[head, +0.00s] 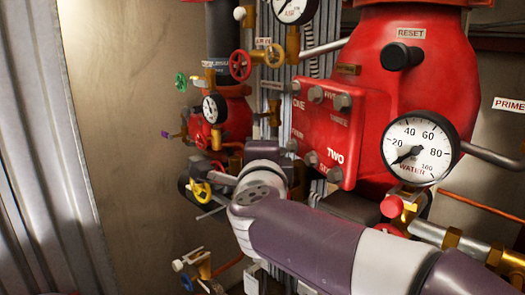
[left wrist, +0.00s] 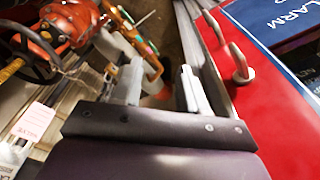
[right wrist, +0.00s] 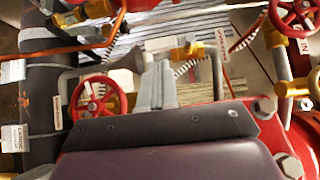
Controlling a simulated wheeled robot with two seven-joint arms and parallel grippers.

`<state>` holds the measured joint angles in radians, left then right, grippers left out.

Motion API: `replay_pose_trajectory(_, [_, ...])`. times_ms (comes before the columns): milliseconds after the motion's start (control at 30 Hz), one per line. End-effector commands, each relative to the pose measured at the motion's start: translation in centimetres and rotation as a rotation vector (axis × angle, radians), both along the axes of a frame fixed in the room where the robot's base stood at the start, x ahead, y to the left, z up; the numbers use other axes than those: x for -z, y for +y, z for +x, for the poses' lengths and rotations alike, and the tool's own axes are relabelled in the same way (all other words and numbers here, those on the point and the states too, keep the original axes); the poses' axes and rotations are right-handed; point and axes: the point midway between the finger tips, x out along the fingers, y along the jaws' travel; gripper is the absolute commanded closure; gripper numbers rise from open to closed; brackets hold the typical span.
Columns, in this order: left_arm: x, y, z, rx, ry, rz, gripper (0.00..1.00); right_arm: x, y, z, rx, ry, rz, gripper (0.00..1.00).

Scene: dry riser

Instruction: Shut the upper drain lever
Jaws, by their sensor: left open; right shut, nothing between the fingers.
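I cannot tell for certain which fitting is the upper drain lever. In the right wrist view my right gripper (right wrist: 158,72) is shut and empty, its fingertips pointing at a small brass valve (right wrist: 186,50) on a grey pipe. Whether they touch is unclear. In the head view a brass valve with a red knob (head: 391,206) is beside my right arm, and a white-knobbed brass fitting (head: 205,265) is low down. My right fingers are hidden there behind my arm. My left gripper (left wrist: 161,80) is open and empty in the left wrist view, and out of the head view.
A large red valve body (head: 430,70) with a water gauge (head: 420,148) fills the right. A red handwheel (right wrist: 93,108) is left of my right fingers. A red panel (left wrist: 265,100) is close beside my left fingers. The bare wall (head: 130,130) is clear.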

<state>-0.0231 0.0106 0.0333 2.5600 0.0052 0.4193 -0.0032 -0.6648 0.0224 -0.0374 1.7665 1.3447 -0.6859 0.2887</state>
Motion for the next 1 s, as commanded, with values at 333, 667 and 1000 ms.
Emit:
replay_pose_trajectory(333, [-1.2, 0.0, 0.0, 0.000, 0.000, 0.000, 0.57, 0.0, 0.0, 3.1, 0.000, 0.001, 0.000, 1.00])
replay_pose_trajectory(667, [-0.9, 0.0, 0.0, 0.000, 0.000, 0.000, 0.57, 0.2, 0.0, 3.2, 0.000, -0.002, 0.002, 1.00])
replay_pose_trajectory(1000, [1.3, 0.0, 0.0, 0.000, 0.000, 0.000, 0.57, 0.6, 0.2, 3.4, -0.001, -0.051, 0.052, 1.00])
